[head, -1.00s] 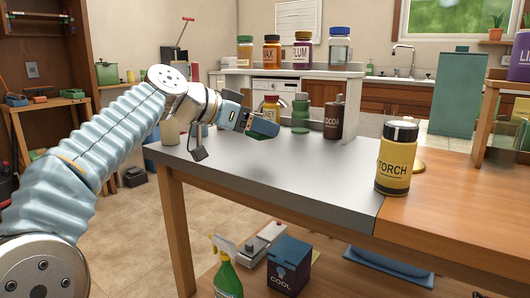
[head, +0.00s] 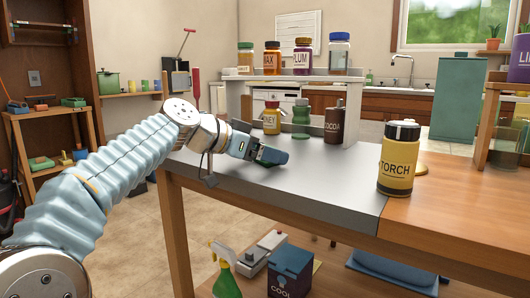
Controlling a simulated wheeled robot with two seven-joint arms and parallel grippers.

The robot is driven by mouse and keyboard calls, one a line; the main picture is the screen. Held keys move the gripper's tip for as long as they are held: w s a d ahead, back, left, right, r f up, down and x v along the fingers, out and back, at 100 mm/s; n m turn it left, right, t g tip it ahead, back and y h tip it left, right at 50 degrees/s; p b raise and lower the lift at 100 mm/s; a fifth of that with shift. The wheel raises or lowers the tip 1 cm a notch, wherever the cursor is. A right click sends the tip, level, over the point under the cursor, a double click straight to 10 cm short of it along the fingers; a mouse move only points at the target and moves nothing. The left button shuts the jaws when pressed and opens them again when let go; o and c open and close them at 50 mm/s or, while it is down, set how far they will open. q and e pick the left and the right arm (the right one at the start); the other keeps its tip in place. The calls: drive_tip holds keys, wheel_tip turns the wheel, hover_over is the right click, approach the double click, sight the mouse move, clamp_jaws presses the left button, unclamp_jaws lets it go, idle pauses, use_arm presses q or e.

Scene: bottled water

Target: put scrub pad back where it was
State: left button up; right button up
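My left gripper (head: 270,155) is low over the grey metal part of the table, close to its surface. A small dark green piece, apparently the scrub pad (head: 266,163), shows at its fingertips, and the gripper looks shut on it. Most of the pad is hidden by the fingers. I cannot tell whether the pad touches the tabletop. My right gripper is not in view.
The table (head: 330,192) has bare metal around the gripper. Behind stand a honey jar (head: 271,120), a green bottle (head: 301,119) and a cocoa bottle (head: 334,123). A yellow torch jar (head: 398,160) stands to the right. A raised shelf (head: 340,77) holds several jars.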

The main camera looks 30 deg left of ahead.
use_arm(q)
drive_tip(key=shift+o, duration=0.3)
drive_tip(key=shift+s+a+r, duration=0.1)
drive_tip(key=shift+s+r, duration=0.05)
drive_tip(key=shift+r, duration=0.15)
drive_tip(key=p+v, duration=0.1)
drive_tip(key=v, duration=1)
drive_tip(key=shift+s+a+r, duration=0.1)
drive_tip(key=shift+s+r, duration=0.05)
drive_tip(key=shift+s, duration=0.05)
